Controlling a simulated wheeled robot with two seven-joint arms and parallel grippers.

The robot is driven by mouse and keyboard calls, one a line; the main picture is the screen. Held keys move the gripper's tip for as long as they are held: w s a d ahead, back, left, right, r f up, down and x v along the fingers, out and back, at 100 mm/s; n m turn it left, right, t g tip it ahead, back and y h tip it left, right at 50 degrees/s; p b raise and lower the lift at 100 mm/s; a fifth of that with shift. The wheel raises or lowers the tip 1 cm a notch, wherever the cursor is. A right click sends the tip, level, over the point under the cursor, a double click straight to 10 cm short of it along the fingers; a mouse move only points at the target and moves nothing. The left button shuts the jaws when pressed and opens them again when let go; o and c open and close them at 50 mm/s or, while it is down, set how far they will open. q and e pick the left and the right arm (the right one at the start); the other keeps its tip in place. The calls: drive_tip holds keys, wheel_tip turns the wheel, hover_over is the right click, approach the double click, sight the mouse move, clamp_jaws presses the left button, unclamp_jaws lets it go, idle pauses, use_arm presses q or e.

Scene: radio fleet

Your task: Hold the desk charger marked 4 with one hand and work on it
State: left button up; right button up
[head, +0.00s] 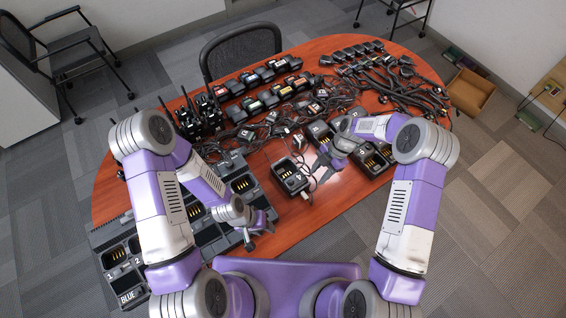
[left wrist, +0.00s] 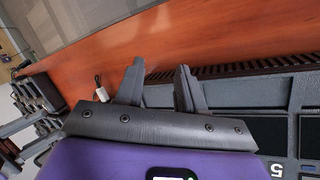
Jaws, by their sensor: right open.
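The desk charger marked 4 (head: 288,177) is a small black single-bay unit with gold contacts. It sits on the table near the middle of the head view, with a pale plug or cable end at its lower right. My right gripper (head: 326,168) is open just right of it; I cannot tell whether it touches it. My left gripper (head: 266,218) is to the lower left of the charger, apart from it, above the large charger bank. In the left wrist view its fingers (left wrist: 160,90) are spread with nothing between them.
Other desk chargers (head: 371,160) stand right of my right gripper. A long multi-bay charger bank (head: 118,255) lies along the near left edge. Radios (head: 200,115), batteries (head: 262,77) and tangled cables (head: 395,80) fill the far side. Bare wood (head: 333,192) shows at the near middle.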

use_arm(q)
drive_tip(key=w+d+m, duration=0.1)
drive_tip(key=w+m, duration=0.1)
drive_tip(key=m, duration=0.1)
drive_tip(key=w+d+m, duration=0.1)
drive_tip(key=w+m, duration=0.1)
drive_tip(key=m, duration=0.2)
drive_tip(key=w+d+m+g, duration=0.1)
drive_tip(key=w+d+m, duration=0.1)
drive_tip(key=m, duration=0.1)
drive_tip(key=shift+w+r, duration=0.15)
drive_tip(key=w+m, duration=0.1)
drive_tip(key=m, duration=0.1)
drive_tip(key=w+m, duration=0.3)
drive_tip(key=m, duration=0.1)
drive_tip(key=shift+w+d+m+g+y, duration=0.2)
drive_tip(key=shift+d+m+g+y, duration=0.1)
drive_tip(key=shift+d+g, duration=0.1)
drive_tip(key=w+a+r+m+y, duration=0.1)
drive_tip(key=w+m, duration=0.3)
drive_tip(key=w+m+t+y, duration=0.1)
drive_tip(key=w+m, duration=0.3)
drive_tip(key=w+a+r+m+y, duration=0.1)
drive_tip(key=w+m+y, duration=0.1)
drive_tip(key=w+m, duration=0.2)
drive_tip(key=shift+w+a+r+m+t, duration=0.3)
drive_tip(key=shift+a+m+t, duration=0.05)
drive_tip(key=shift+m+t, duration=0.05)
drive_tip(key=shift+w+f, duration=0.1)
drive_tip(key=shift+f, duration=3.55)
